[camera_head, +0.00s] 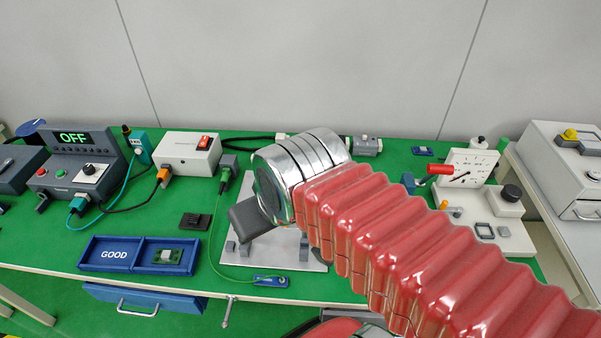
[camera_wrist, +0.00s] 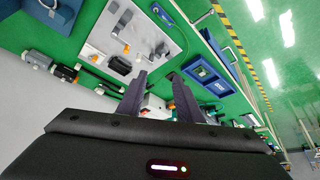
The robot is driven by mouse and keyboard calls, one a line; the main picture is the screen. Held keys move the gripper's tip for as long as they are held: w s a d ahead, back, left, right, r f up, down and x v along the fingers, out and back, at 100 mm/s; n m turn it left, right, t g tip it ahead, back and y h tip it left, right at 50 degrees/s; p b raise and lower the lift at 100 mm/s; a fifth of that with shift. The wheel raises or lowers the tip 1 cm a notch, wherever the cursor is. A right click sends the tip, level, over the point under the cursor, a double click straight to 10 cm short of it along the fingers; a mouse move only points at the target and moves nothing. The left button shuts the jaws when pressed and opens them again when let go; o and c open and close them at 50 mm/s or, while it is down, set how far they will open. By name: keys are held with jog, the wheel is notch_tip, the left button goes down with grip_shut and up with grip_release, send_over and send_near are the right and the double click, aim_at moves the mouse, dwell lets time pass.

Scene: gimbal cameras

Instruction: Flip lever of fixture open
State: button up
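My gripper (camera_wrist: 158,77) is open in the wrist view, its two dark fingers apart with nothing seen between them. Beyond the fingers is a light plate (camera_wrist: 148,37) with small dark upright parts (camera_wrist: 120,65) and orange-tipped pieces on it. I cannot tell which part is the fixture's lever. A separate white station (camera_head: 480,218) at the right has a red handle (camera_head: 440,169) beside an upright panel (camera_head: 467,166).
A blue tray (camera_head: 135,270) marked GOOD holds a small part at the front left. A control box (camera_head: 75,160) showing OFF and a white switch box (camera_head: 188,153) stand at the back left, with cables. A cable crosses the green table (camera_head: 190,262) near the plate.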

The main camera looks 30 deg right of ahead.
jog(key=shift+w, duration=0.3)
jog(key=w+d+g, duration=0.3)
jog(key=w+d, duration=0.8)
jog(key=w, duration=0.3)
jog(key=w+d+f+g, duration=0.1)
jog(key=w+d+f, duration=0.3)
jog(key=d, duration=0.3)
jog(key=w+d+f+g, duration=0.1)
jog(key=w+d+f, duration=0.3)
jog(key=d+f, duration=0.2)
jog(key=shift+w+d+m+g, duration=0.25)
jog(key=shift+d+m+g, duration=0.05)
jog(key=shift+d, duration=0.7)
jog(key=shift+f, duration=0.15)
